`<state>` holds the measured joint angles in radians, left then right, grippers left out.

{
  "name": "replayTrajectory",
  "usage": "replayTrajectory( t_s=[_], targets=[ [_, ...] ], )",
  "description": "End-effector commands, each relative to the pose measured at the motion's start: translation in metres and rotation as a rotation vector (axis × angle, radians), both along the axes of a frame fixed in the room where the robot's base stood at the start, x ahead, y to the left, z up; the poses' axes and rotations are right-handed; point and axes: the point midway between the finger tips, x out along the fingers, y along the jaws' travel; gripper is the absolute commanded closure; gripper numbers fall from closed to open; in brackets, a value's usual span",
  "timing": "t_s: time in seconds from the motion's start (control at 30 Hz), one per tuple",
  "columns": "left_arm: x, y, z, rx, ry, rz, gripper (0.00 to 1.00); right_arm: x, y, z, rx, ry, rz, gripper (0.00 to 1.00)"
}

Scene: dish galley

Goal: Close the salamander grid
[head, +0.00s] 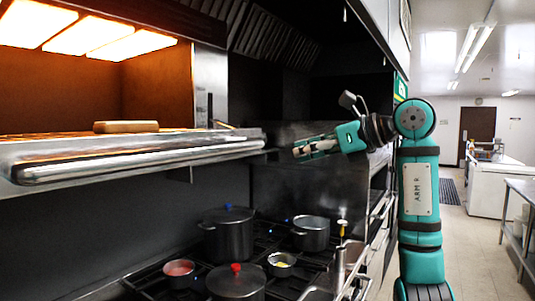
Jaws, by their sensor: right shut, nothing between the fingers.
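The salamander (214,85) is at the upper left, open at the front, with glowing orange heating panels at its top. Its grid (60,151) sticks out toward me, with a long rounded steel bar (150,159) along its front edge. A tan block-like item (126,127) rests on the grid. My right gripper (297,151) is shut and empty. It points left and appears just right of the bar's right end, with a small gap between them in the picture. I cannot tell its exact depth against the bar. My left gripper is out of view.
Below is a stove with a tall lidded black pot (228,240), a red-knobbed pot (236,283), a steel pot (311,235) and small pans (180,270). A dark hood hangs above. The aisle floor (478,250) at right is open, beside a steel table (521,189).

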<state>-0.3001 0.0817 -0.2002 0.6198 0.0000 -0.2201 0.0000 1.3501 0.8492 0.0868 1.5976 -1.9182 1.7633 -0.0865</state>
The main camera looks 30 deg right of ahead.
Motion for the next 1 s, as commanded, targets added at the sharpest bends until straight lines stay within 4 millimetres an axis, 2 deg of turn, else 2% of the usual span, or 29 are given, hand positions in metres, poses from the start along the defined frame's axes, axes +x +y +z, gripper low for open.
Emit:
replayTrajectory(
  t_s=[0.2, 0.43, 0.63, 1.0],
  targets=[
    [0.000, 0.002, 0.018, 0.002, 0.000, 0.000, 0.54, 0.043, 0.020, -0.011, 0.003, 0.001, 0.006, 1.00],
    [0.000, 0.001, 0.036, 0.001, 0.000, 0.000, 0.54, 0.077, 0.033, -0.014, 0.002, 0.000, 0.005, 1.00],
    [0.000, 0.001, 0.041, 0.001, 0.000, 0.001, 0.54, 0.089, 0.037, -0.016, 0.000, -0.002, 0.003, 1.00],
    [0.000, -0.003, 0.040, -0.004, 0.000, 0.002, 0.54, 0.090, 0.038, -0.018, -0.001, -0.003, 0.003, 1.00]
  ],
)
